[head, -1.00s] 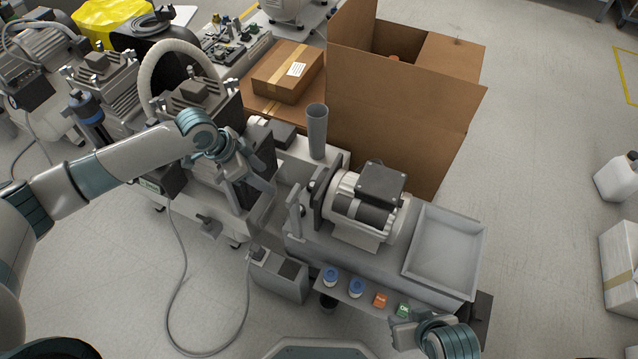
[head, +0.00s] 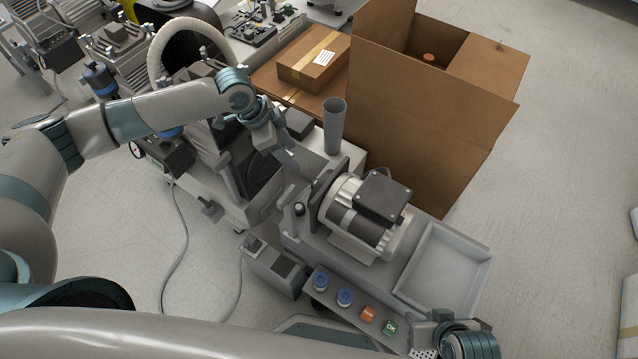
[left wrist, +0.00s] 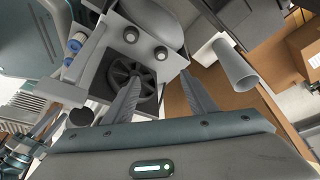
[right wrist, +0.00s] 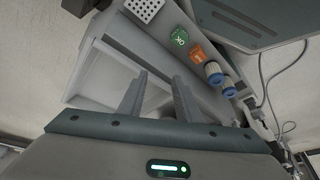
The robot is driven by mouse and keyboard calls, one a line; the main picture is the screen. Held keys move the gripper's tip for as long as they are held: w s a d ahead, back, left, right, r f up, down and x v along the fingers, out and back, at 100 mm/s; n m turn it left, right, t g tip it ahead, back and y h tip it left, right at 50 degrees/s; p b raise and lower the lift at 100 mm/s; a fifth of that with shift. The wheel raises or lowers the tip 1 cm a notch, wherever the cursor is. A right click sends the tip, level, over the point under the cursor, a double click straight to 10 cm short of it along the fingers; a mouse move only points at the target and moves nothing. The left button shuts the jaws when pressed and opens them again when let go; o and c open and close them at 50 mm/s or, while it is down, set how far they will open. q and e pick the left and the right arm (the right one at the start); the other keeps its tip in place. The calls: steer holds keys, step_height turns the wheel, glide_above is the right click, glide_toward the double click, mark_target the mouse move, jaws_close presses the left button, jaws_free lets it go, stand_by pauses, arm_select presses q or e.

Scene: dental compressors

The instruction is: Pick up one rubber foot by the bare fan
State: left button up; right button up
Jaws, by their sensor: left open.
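In the left wrist view, the bare fan (left wrist: 128,78) is a dark bladed wheel in a grey plate. My right gripper (right wrist: 160,76) is open and empty over the grey tray (right wrist: 105,75).
A grey cup (head: 334,128) stands behind the feet, close to my left gripper. A large open carton (head: 430,130) stands behind the motor. Blue knobs and an orange button (head: 368,315) and green button (head: 391,328) line the bench's front. A grey tray (head: 484,270) sits at right.

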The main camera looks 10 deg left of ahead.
arm_select(q)
steer(key=shift+f, duration=0.1)
steer(key=b+x, duration=0.1)
steer(key=x, duration=1)
steer(key=shift+w+d+f, duration=0.1)
steer(key=shift+d+f, duration=0.1)
steer(key=shift+f, duration=0.3)
arm_select(e)
steer(key=shift+w+a+r+t+y, duration=0.1)
steer(key=shift+w+a+t+y, duration=0.15)
steer(key=shift+a, duration=0.3)
steer(key=shift+w+a+t+y, duration=0.15)
steer(key=shift+w+a+t, duration=0.2)
steer(key=shift+a, duration=0.15)
arm_select(q)
steer(key=shift+f, duration=0.1)
arm_select(e)
steer(key=shift+d, duration=0.1)
